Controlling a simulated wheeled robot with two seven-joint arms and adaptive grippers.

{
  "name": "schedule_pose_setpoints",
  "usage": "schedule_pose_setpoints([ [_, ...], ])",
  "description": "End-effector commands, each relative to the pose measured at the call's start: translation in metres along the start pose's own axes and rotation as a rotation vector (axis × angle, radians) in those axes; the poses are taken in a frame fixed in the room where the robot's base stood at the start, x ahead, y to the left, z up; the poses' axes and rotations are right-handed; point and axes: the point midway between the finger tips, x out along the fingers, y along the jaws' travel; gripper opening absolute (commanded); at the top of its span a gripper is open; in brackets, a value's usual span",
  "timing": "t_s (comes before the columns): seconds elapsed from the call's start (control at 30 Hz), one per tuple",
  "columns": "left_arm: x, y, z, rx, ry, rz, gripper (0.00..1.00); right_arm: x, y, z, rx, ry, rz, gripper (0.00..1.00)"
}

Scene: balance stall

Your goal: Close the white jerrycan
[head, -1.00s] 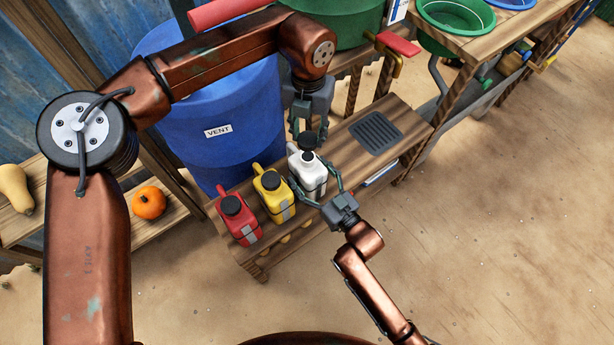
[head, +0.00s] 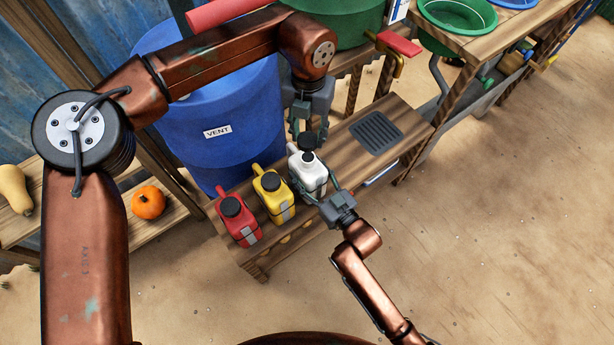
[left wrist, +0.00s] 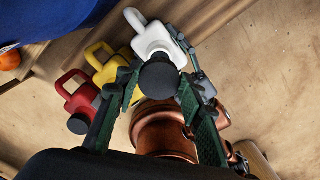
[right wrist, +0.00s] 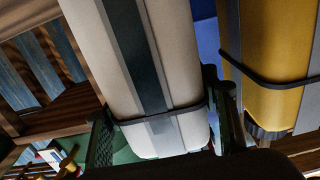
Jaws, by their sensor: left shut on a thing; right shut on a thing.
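The white jerrycan (head: 308,176) stands upright on the wooden bench, at the right end of a row of cans. My left gripper (head: 308,136) comes down from above and is shut on a black cap (head: 307,142), just over the can's neck. The left wrist view shows the cap (left wrist: 160,76) between the fingers (left wrist: 156,88), with the white can (left wrist: 152,38) behind it. A dark spot shows at the neck below the cap; any gap is hard to judge. My right gripper (head: 322,195) is shut on the white jerrycan's body (right wrist: 150,60), from the near side.
A yellow jerrycan (head: 272,191) stands close left of the white one, then a red one (head: 238,220), both capped. A blue barrel (head: 222,115) stands behind. A dark slotted grate (head: 376,133) lies at the bench's right, with bare wood around it.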

Motion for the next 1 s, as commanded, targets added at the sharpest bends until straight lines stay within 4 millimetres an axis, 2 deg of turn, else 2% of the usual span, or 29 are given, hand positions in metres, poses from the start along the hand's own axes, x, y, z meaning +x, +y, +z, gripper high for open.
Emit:
schedule_pose_setpoints([
  [0.03, -0.001, 0.000, 0.000, 0.000, -0.001, 0.000, 0.26, 0.000, 0.000, -0.001, 0.000, 0.001, 0.000, 0.35],
  [0.4, -0.002, -0.001, -0.002, 0.001, -0.003, 0.001, 0.26, -0.001, -0.001, -0.002, -0.002, 0.003, 0.001, 0.10],
  [0.57, 0.005, -0.001, -0.003, 0.001, -0.002, 0.002, 0.26, -0.002, -0.001, -0.002, -0.002, 0.003, 0.001, 0.10],
  [0.87, 0.044, -0.002, -0.003, 0.001, -0.003, 0.003, 0.26, -0.002, -0.001, -0.003, -0.003, 0.005, 0.001, 0.10],
  [1.0, 0.047, -0.002, -0.003, 0.001, -0.006, 0.003, 0.26, -0.002, -0.001, -0.004, -0.003, 0.005, 0.001, 0.10],
])
